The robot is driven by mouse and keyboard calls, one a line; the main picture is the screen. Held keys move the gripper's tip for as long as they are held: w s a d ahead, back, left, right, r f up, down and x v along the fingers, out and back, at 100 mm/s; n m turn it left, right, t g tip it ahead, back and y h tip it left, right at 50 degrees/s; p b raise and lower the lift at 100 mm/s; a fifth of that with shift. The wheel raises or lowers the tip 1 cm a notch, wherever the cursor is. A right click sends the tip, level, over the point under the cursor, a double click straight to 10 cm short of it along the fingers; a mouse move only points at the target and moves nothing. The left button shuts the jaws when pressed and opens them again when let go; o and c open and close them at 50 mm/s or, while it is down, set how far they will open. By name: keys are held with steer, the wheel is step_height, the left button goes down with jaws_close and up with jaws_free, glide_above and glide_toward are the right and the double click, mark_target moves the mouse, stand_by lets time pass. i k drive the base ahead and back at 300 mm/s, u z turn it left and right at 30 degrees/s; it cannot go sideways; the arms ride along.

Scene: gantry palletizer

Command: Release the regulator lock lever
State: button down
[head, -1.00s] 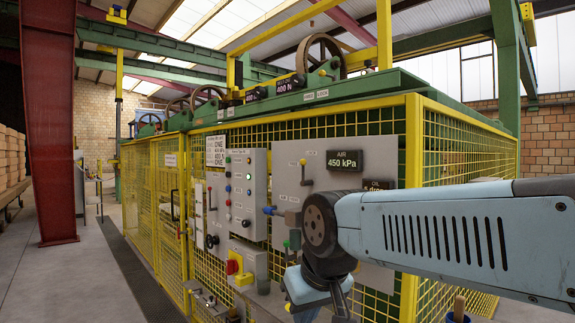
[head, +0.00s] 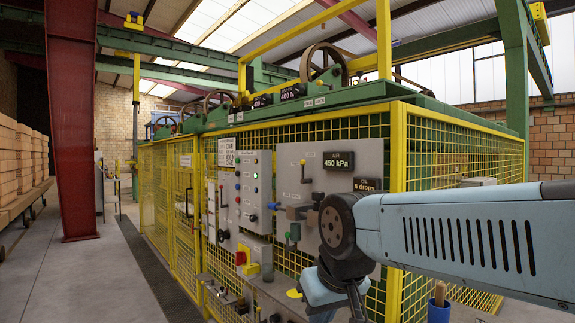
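A grey panel (head: 343,200) on the yellow mesh cage carries the air display reading 450 kPa (head: 339,160). A grey fitting (head: 297,212) with a blue knob (head: 273,206) sticks out from the panel, and a green-topped part (head: 294,231) sits below it. A small lever (head: 304,172) stands higher on the panel. I cannot tell which of these is the regulator lock lever, or its position. My arm comes in from the right, in front of the panel, and hides part of it. My gripper is out of view below the frame.
A grey control box (head: 244,190) with buttons and a red rotary switch (head: 241,258) on yellow are left of the panel. A blue cup (head: 438,312) holding a wooden handle is below my arm. A red column (head: 72,130) and brick stacks (head: 22,165) stand left. The floor aisle is clear.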

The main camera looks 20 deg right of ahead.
mark_target(303, 163)
steer(key=z, duration=0.15)
steer(key=i, duration=0.95)
steer(key=u, duration=0.05)
